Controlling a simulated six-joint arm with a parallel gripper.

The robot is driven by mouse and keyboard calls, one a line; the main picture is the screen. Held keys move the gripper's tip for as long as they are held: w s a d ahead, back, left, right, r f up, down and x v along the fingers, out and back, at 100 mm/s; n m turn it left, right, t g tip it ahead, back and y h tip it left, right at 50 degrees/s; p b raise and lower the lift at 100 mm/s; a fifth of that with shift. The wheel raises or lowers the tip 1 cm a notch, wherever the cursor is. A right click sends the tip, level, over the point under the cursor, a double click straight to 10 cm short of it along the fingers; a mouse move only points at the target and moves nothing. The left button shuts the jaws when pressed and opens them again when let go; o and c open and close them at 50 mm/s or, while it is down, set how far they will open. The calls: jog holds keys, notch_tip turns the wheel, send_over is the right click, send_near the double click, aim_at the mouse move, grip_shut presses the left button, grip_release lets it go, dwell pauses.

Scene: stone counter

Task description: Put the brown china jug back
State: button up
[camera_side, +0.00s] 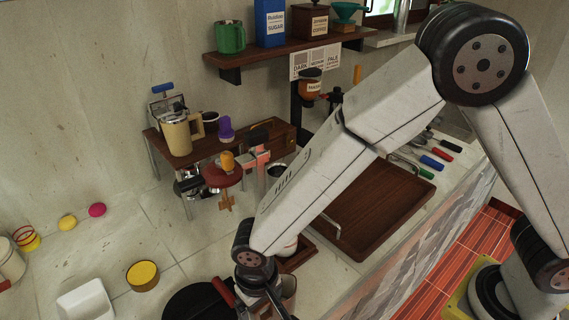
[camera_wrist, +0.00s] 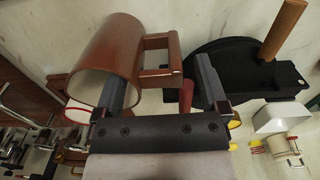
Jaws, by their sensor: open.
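The brown china jug (camera_wrist: 108,58) fills the upper left of the wrist view, with its open mouth facing the camera and its squared handle (camera_wrist: 157,78) pointing right. My gripper (camera_wrist: 165,82) is open, with one finger by the jug's body and the other out to the right. The handle lies between the fingers in the picture; I cannot tell whether they touch it. In the side view my gripper (camera_side: 266,290) is low at the bottom centre. A brownish part of the jug (camera_side: 289,285) shows beside it, mostly hidden by the arm.
A round black pan (camera_wrist: 225,62) lies right of the jug; it also shows in the side view (camera_side: 190,303). A brown wooden tray (camera_side: 385,200) is to the right. A small wooden table (camera_side: 170,145) stands behind, below a shelf (camera_side: 270,52). Bare counter shows at left centre.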

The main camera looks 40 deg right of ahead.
notch_tip(320, 180, up, 12)
jog(key=shift+f, duration=0.2)
dwell(0.4)
dwell(0.5)
jog(key=s+d+f+t, duration=0.1)
jog(key=d, duration=1.2)
jog(key=s+d+f+t, duration=0.1)
jog(key=s+d, duration=0.1)
jog(key=d, duration=1.2)
jog(key=shift+f, duration=0.4)
jog(key=shift+w, duration=0.1)
